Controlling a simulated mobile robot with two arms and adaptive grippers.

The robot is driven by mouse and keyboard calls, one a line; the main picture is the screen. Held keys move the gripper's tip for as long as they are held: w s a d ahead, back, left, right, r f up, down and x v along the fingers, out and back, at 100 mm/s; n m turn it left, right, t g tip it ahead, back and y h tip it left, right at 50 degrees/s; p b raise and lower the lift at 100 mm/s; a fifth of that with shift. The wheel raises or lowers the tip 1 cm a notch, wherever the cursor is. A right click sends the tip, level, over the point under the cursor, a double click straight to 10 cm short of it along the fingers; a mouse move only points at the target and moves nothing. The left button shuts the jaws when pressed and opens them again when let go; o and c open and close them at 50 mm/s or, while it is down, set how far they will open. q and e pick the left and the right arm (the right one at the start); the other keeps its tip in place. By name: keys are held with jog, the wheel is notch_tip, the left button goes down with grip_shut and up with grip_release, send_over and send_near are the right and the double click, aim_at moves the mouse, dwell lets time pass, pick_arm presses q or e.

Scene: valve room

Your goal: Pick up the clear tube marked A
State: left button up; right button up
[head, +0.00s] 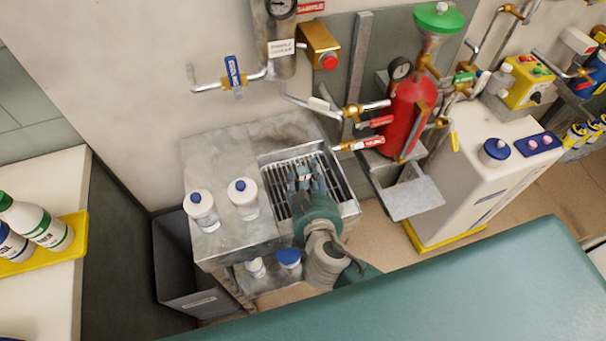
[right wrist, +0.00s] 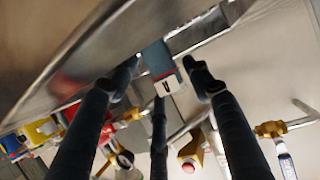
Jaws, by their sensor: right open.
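The clear tube marked A (right wrist: 160,58) shows in the right wrist view, with a bluish body and a white label at its near end. It lies by the metal edge of the sink. My right gripper (right wrist: 163,72) is open, with fingers on either side of the tube and a third finger below it in the picture. Gaps show between the side fingers and the label. In the head view my right gripper (head: 305,178) is over the slatted sink grate (head: 279,183). The tube is mostly hidden there by the fingers. My left gripper is not in view.
A red cylinder (head: 405,118) and valve pipes are behind and right. A grey bin (head: 185,265) stands at left. Piping overhangs the sink's back.

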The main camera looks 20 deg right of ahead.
jog(key=shift+w+f, duration=0.1)
jog(key=shift+w, duration=0.1)
jog(key=c, duration=1)
